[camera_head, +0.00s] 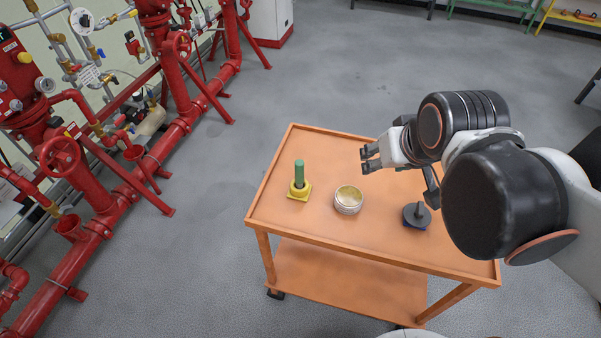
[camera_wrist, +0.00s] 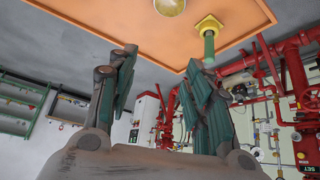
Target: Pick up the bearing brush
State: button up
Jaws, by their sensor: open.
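An orange cart (camera_head: 285,225) carries three small items. At its left stands an upright green handle (camera_head: 299,174) in a yellow square base (camera_head: 300,190); they also show at the top of the wrist view (camera_wrist: 209,45). At the right is a dark grey disc with a short post (camera_head: 417,214) on a blue base. Which of these is the bearing brush I cannot tell for certain. My gripper (camera_head: 366,160) is open and empty, above the cart's far side, right of the green handle and apart from all items. In the wrist view its fingers (camera_wrist: 160,62) are spread.
A round open tin (camera_head: 348,200) with yellowish contents stands between the two items. Red sprinkler pipes and valves (camera_head: 100,220) line the wall at the left. Grey floor (camera_head: 330,75) is clear behind the cart. Green and yellow shelving (camera_head: 490,6) stands at the far back.

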jog(key=w+a+f+n+p, duration=0.1)
jog(key=w+a+p, duration=0.2)
jog(key=w, duration=0.4)
jog(key=n+g, duration=0.1)
jog(key=g, duration=0.1)
send_near(299, 164)
notch_tip(299, 164, down, 2)
jog(key=shift+y, duration=0.4)
jog(key=b+x, duration=0.1)
jog(key=x, duration=0.1)
jog(key=b+x, duration=0.2)
jog(key=x, duration=0.1)
jog(key=b+x, duration=0.1)
jog(key=x, duration=0.1)
jog(key=shift+w+d+f, duration=0.2)
jog(key=shift+w, duration=0.25)
jog(key=shift+b+x, duration=1.95)
jog(key=shift+x, duration=1.05)
jog(key=shift+w+d+r, duration=0.1)
jog(key=shift+r, duration=0.05)
jog(key=shift+c, duration=0.5)
grip_shut()
